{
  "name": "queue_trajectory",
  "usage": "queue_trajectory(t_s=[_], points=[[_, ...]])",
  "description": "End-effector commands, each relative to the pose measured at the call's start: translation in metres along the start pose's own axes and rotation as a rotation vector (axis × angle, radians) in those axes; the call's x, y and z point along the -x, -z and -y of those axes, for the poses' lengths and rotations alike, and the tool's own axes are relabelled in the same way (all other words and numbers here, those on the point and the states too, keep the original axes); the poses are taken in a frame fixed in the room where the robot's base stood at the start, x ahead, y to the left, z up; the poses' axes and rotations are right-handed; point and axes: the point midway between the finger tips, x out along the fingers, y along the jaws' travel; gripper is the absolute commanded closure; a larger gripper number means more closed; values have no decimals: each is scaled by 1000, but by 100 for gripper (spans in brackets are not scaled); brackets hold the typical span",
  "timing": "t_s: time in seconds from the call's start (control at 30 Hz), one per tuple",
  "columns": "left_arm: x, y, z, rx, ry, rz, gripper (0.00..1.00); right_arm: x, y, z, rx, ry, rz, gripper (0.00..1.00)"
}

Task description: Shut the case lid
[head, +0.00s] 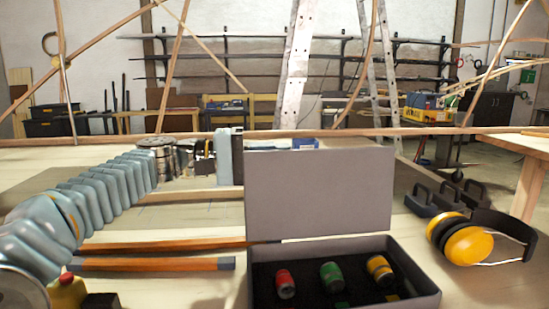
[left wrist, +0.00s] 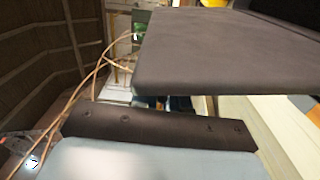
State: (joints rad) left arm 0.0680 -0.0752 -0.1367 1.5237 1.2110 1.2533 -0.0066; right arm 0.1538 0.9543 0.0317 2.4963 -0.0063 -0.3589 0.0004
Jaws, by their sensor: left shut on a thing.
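The grey case (head: 426,289) stands open at the front. Its lid (head: 320,190) is upright along the back edge of the case. Red (head: 285,284), green (head: 331,276) and yellow (head: 379,269) cylinders sit in its dark insert. My left gripper (head: 238,152) is at the lid's upper left edge and is shut on it; the lid partly hides the fingertips. In the left wrist view the lid (left wrist: 220,50) fills the upper right, beyond the gripper's dark bar (left wrist: 160,130); the grip itself does not show clearly. My right gripper is not in view.
Yellow ear defenders (head: 467,240) and dark blocks (head: 433,197) lie right of the case. Orange-brown strips (head: 160,264) lie to its left. A wooden lath (head: 440,130) crosses behind the lid, and ladders (head: 295,65) stand farther back.

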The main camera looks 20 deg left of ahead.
Motion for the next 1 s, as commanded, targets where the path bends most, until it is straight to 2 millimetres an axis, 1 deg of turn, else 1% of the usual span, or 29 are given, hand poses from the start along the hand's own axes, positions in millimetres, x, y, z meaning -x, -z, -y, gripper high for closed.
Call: queue_trajectory(t_s=[0.03, 0.27, 0.4, 0.5, 0.73, 1.0], points=[[-1, -3, 8, -15, 9, 6, 100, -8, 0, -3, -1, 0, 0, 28], [-1, -23, 5, -152, 9, 8, 100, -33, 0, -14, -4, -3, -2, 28], [-1, -38, 1, -259, 9, 9, 100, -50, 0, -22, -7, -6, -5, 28], [-1, -48, -1, -332, 9, 10, 100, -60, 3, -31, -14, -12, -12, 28], [-1, -69, -5, -468, 11, 9, 100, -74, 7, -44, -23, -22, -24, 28], [-1, -81, -7, -462, 12, 7, 100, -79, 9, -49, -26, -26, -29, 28]])
